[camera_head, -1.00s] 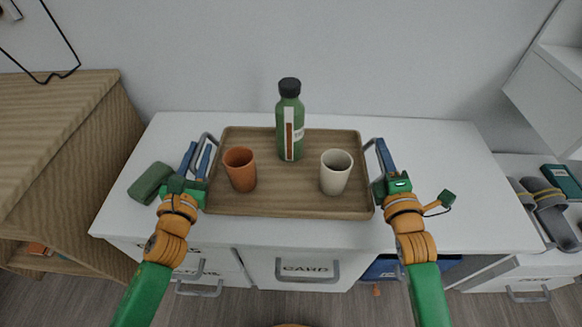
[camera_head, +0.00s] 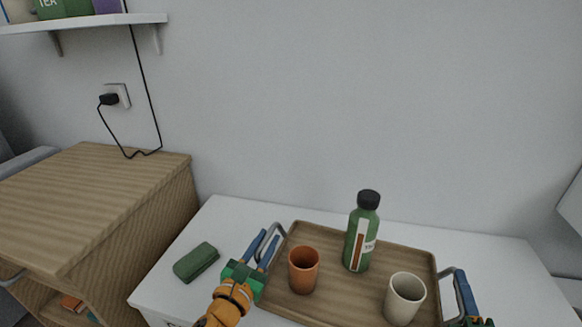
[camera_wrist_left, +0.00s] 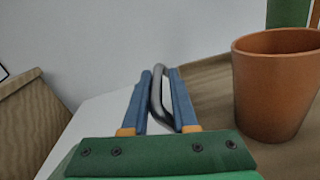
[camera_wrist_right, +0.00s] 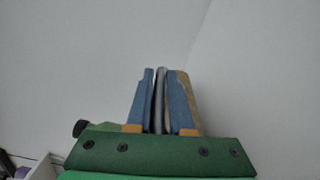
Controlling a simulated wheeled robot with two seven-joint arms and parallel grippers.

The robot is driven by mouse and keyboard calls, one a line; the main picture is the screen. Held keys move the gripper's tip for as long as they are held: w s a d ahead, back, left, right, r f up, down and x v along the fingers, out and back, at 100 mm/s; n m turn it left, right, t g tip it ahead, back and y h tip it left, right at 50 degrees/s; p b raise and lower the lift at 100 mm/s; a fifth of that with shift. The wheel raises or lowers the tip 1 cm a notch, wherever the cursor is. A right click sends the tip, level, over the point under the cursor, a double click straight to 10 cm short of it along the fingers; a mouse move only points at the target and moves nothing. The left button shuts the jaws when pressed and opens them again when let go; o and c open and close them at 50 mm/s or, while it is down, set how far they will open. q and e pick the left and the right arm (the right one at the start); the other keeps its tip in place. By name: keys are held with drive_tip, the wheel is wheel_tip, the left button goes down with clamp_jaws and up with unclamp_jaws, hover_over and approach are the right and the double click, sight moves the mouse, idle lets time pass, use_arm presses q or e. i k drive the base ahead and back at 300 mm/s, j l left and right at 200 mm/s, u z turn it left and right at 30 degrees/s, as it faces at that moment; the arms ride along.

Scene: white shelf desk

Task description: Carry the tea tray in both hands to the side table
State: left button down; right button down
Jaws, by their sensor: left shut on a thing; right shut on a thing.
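The brown wooden tea tray (camera_head: 336,291) is over the white desk top, with a grey handle at each end. It bears an orange cup (camera_head: 304,270), a cream cup (camera_head: 404,298) and a green bottle (camera_head: 361,235) with a dark cap, all upright. My left gripper (camera_head: 265,247) is shut on the tray's left handle, which shows between the fingers in the left wrist view (camera_wrist_left: 157,92). My right gripper (camera_wrist_right: 163,95) is shut on the right handle and is partly cut off in the head view. I cannot tell whether the tray touches the desk.
A wooden side table (camera_head: 100,200) stands left of the white desk (camera_head: 215,225), its visible top clear. A dark green case (camera_head: 196,262) lies on the desk left of my left gripper. A plugged cable (camera_head: 150,90) hangs on the wall. A shelf (camera_head: 90,23) is above.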

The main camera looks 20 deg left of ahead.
sight(70, 184)
drive_tip(key=k+j+z, duration=0.15)
drive_tip(key=z, duration=0.25)
drive_tip(key=k+j+z, duration=0.1)
drive_tip(key=z, duration=0.3)
drive_tip(key=k+z, duration=0.5)
drive_tip(key=z, duration=0.3)
drive_tip(key=k+z, duration=0.4)
drive_tip(key=k, duration=0.8)
drive_tip(key=k+u, duration=0.15)
drive_tip(key=u, duration=0.25)
drive_tip(key=k+j+u, duration=0.15)
drive_tip(key=u, duration=0.25)
drive_tip(key=k+j+u, duration=0.15)
drive_tip(key=u, duration=0.25)
